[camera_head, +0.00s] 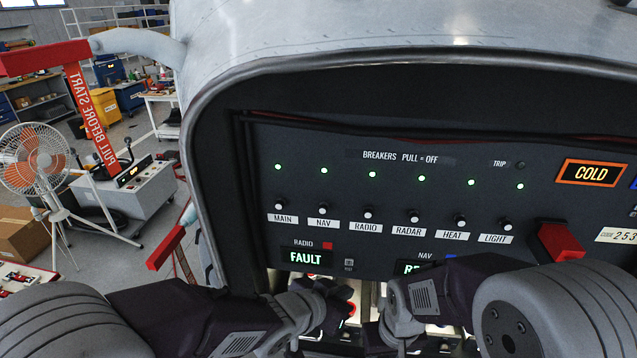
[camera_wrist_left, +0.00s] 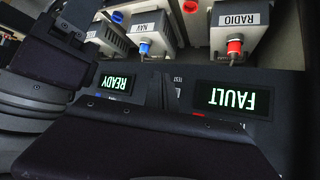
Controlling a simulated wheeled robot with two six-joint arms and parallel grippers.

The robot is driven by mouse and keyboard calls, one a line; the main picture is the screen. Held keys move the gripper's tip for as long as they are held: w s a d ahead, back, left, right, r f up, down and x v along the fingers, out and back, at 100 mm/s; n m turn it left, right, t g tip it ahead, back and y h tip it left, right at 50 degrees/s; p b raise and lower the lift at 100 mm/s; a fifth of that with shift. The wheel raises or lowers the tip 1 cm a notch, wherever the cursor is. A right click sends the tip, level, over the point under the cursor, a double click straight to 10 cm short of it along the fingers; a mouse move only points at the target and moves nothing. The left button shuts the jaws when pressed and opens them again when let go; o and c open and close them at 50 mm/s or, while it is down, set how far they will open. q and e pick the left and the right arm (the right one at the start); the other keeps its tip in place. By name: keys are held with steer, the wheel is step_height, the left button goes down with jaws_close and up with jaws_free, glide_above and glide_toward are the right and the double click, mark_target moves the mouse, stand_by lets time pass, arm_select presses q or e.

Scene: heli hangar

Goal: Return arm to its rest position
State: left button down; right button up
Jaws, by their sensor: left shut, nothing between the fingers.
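My left arm enters the head view from the lower left. Its gripper (camera_head: 328,303) is in front of the lower edge of the breaker panel (camera_head: 345,190), below the FAULT display (camera_head: 307,257). It is shut and holds nothing. My right arm enters from the lower right, its wrist end (camera_head: 398,318) close beside the left gripper; its fingers are not clear. The left wrist view shows the FAULT display (camera_wrist_left: 233,98) and the READY display (camera_wrist_left: 117,83) upside down. The right arm partly hides the READY display in the head view.
The left wrist view shows a NAV unit (camera_wrist_left: 150,25) with a blue connector and a RADIO unit (camera_wrist_left: 238,20) with a red one. The panel's curved frame (camera_head: 205,95) borders the left. A fan (camera_head: 35,160) and cart (camera_head: 125,185) stand beyond open floor.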

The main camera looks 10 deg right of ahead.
arm_select(q)
steer(key=w+a+f+n+t+y+b, duration=0.1)
steer(key=w+a+f+n+y+b, duration=0.2)
steer(key=a, duration=0.4)
steer(key=w+a+f+n+t+b, duration=0.1)
steer(key=w+a+f+n+b, duration=0.1)
steer(key=w+a+f+b, duration=0.4)
steer(key=s+a+f+n+g+y+b, duration=0.1)
steer(key=s+a+f+n+y, duration=0.1)
steer(key=s+a+f, duration=0.3)
steer(key=a+f+n+g+y+b, duration=0.1)
steer(key=a+f+y+b, duration=0.15)
steer(key=a, duration=0.45)
steer(key=s+a+f+g, duration=0.1)
steer(key=s+f+g, duration=0.1)
steer(key=s, duration=0.4)
steer(key=s+a+f+n+g, duration=0.1)
steer(key=s+a+f+g, duration=0.1)
steer(key=s, duration=0.5)
steer(key=shift+s+a+f+g+p, duration=0.2)
steer(key=shift+s+f+g+p, duration=0.15)
steer(key=shift+f+g, duration=0.65)
steer(key=shift+w+r, duration=0.1)
steer(key=shift+r, duration=0.1)
stand_by(0.5)
